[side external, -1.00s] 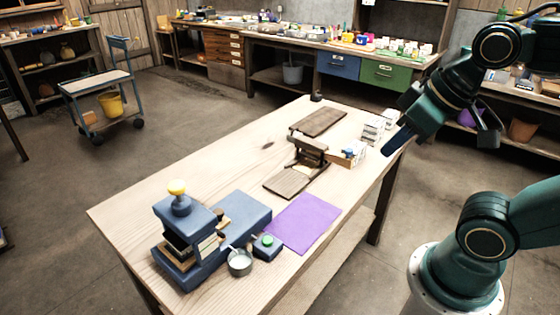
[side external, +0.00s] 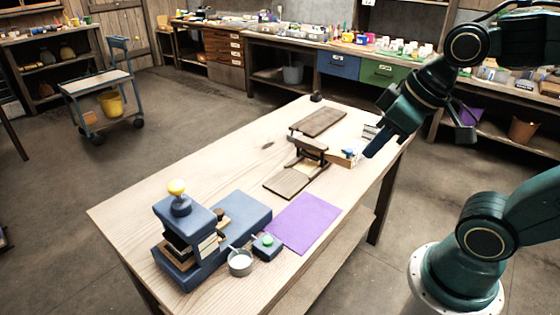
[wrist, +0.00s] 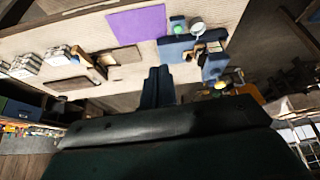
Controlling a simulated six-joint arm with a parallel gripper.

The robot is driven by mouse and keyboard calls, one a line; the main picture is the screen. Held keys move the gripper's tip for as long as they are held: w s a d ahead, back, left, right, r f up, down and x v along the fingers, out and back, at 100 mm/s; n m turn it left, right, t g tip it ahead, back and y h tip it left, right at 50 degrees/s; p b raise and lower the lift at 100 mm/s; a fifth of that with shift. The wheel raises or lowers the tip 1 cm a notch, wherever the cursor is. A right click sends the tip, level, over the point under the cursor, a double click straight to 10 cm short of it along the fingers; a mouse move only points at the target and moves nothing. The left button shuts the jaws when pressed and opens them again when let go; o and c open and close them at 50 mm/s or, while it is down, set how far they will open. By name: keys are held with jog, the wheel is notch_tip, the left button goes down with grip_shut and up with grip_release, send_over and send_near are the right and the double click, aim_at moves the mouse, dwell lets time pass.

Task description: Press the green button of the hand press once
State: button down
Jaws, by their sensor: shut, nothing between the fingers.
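The blue hand press (side external: 186,240) stands at the near left of the table, with a yellow knob on top. Its green button (side external: 267,240) sits on a small blue box beside a small metal cup. The green button also shows in the wrist view (wrist: 179,29), near the top beside the purple sheet. My gripper (side external: 372,152) is shut and empty, above the table's right edge. It is well apart from the button, toward the far right. In the wrist view its closed fingers (wrist: 157,86) point toward the table.
A purple sheet (side external: 304,222) lies flat beside the button box. A brown wooden device (side external: 308,152), dark boards (side external: 318,121) and small white stacks (side external: 371,131) occupy the far half. The metal cup (side external: 240,262) stands close to the button. The table's left middle is clear.

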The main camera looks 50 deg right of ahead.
jog(key=w+a+f+n+g+y, duration=0.1)
jog(key=w+a+f+n+y, duration=0.25)
jog(key=w+f, duration=0.45)
jog(key=y, duration=0.5)
send_over(272, 238)
notch_tip(272, 238, down, 10)
jog(key=shift+g, duration=0.3)
jog(key=shift+h, duration=0.25)
jog(key=shift+f, duration=0.1)
jog(key=shift+f, duration=4.3)
